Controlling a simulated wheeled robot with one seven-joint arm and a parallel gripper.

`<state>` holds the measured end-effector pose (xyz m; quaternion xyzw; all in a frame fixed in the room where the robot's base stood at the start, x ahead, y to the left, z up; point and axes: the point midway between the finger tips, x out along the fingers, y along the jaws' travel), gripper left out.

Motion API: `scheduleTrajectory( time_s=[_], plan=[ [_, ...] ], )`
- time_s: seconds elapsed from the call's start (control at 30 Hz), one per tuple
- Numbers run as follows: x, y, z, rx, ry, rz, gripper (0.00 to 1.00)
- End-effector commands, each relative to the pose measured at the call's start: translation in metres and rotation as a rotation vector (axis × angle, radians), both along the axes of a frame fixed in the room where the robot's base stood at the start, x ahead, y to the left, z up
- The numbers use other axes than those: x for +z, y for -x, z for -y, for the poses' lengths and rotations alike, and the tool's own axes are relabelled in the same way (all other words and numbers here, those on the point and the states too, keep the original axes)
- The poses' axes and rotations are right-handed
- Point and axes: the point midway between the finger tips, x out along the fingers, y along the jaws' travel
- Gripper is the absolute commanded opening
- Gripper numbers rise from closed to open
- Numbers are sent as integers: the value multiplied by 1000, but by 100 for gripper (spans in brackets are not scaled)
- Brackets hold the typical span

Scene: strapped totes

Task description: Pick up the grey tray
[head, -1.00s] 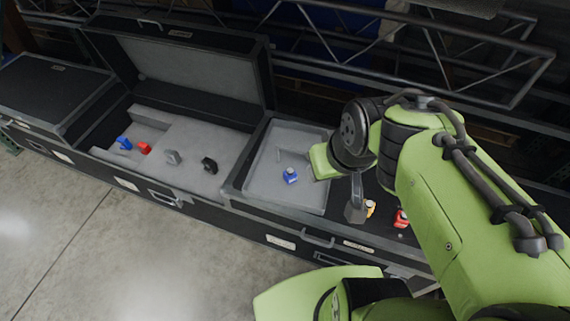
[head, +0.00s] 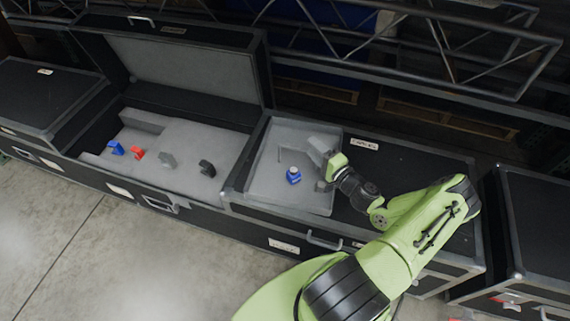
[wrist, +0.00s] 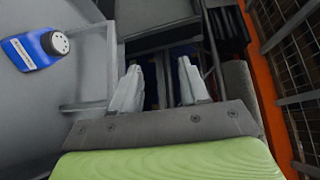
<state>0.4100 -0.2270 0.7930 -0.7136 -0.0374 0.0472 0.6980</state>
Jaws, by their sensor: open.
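The grey tray (head: 268,192) is a shallow rimmed tray on the black cases, right of the open case in the head view. The item shows at the left of the wrist view (wrist: 38,50), on the tray's grey floor (wrist: 50,115). My gripper (head: 314,150) is at the tray's right side in the head view, partly covering its right rim. In the wrist view its two pale fingers (wrist: 160,85) stand apart with nothing clearly between them. Whether they straddle the rim I cannot tell.
The open case (head: 258,90) at left has a grey foam bed (head: 190,138) holding blue, red, grey and black pieces. A closed black case top (head: 420,165) lies right of the tray. Metal trusses (head: 400,45) run behind. Concrete floor (head: 130,260) is clear in front.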

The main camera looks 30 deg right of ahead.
Motion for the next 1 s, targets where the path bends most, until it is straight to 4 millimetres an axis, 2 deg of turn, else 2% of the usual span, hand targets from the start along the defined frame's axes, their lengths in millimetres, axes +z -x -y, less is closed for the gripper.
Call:
scheduleTrajectory(
  time_s=[0.17,0.3,0.47,0.67,0.83,1.0],
  plan=[
    [-19,3,8,-45,-25,15,45],
    [-57,3,7,-43,-24,13,45],
    [-90,3,7,-40,-23,12,45],
    [-85,-25,3,-35,-20,13,45],
    [-86,-60,0,-34,-19,14,45],
    [-84,-73,0,-36,-22,11,45]
  ],
)
